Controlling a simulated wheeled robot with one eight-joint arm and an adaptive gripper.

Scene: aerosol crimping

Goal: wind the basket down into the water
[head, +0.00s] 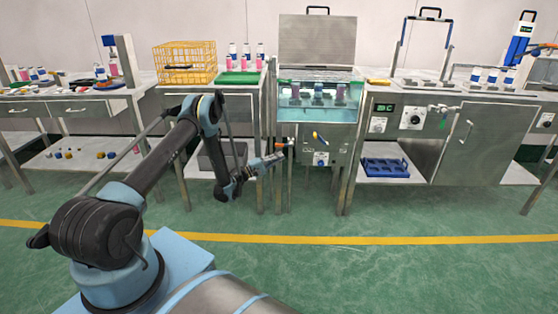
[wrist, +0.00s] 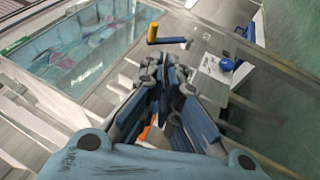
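The water tank (head: 285,113) has glass walls, a raised lid and bluish water. Several cans (head: 318,91) stand in it, partly in the water; any basket under them cannot be made out. On the tank's front is a crank with a yellow-orange grip (head: 318,137). In the wrist view the crank's grip (wrist: 153,32) and its dark bar show ahead of the fingertips. My gripper (head: 280,155) is left of the crank, apart from it. In the wrist view my gripper's fingers (wrist: 165,74) are close together with nothing seen between the tips.
A yellow wire basket (head: 185,62) and a green tray (head: 240,78) stand on the left bench. A steel cabinet with dials (head: 414,119) is to the right. A blue rack (head: 385,168) lies on its lower shelf. The green floor in front is clear.

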